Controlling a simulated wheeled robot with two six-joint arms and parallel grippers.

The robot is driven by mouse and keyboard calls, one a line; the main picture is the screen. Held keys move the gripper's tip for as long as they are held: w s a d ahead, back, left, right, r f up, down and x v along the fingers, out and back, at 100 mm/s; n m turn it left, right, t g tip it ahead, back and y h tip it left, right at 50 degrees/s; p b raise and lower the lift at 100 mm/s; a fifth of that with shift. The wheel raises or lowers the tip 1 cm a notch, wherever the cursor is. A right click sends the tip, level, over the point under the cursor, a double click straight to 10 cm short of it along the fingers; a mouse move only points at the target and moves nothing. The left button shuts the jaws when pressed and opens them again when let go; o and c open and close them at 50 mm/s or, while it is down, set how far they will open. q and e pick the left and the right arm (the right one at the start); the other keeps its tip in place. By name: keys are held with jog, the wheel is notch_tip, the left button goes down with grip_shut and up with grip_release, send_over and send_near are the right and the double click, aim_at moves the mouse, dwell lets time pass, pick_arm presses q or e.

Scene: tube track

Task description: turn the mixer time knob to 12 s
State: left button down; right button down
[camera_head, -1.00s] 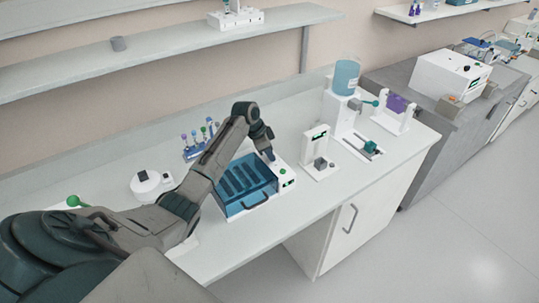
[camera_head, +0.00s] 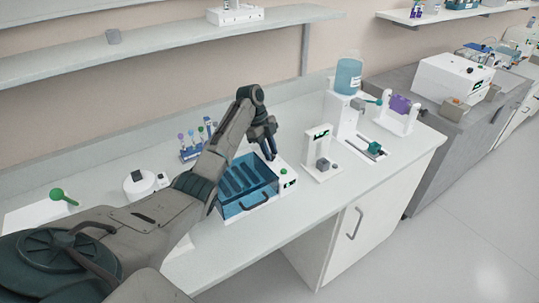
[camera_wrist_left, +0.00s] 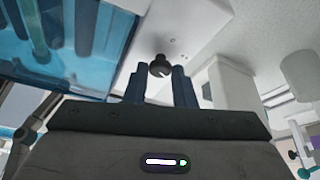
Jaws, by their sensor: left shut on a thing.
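The mixer is a box with a blue see-through slotted tray (camera_head: 246,186) and a white control panel (camera_head: 287,183) with a small green display on its right side. My left gripper (camera_head: 268,152) reaches down over the back of the panel. In the left wrist view, the dark round time knob (camera_wrist_left: 160,67) stands on the white panel face (camera_wrist_left: 185,30). The two blue fingertips of the left gripper (camera_wrist_left: 160,86) are shut on this knob, one on each side. The knob's time reading cannot be read. My right gripper is not in view.
A white stand with a grey block (camera_head: 322,165) is close to the right of the mixer. A tube rack (camera_head: 193,152) stands behind it, and a round white device (camera_head: 140,184) is to the left. The bench front right of the mixer is clear.

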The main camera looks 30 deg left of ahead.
pick_arm(q)
jog(key=shift+m+b, duration=0.3)
jog(key=shift+m, duration=0.2)
jog(key=shift+g, duration=0.3)
jog(key=c, duration=1.2)
grip_release()
jog(key=shift+r, duration=0.1)
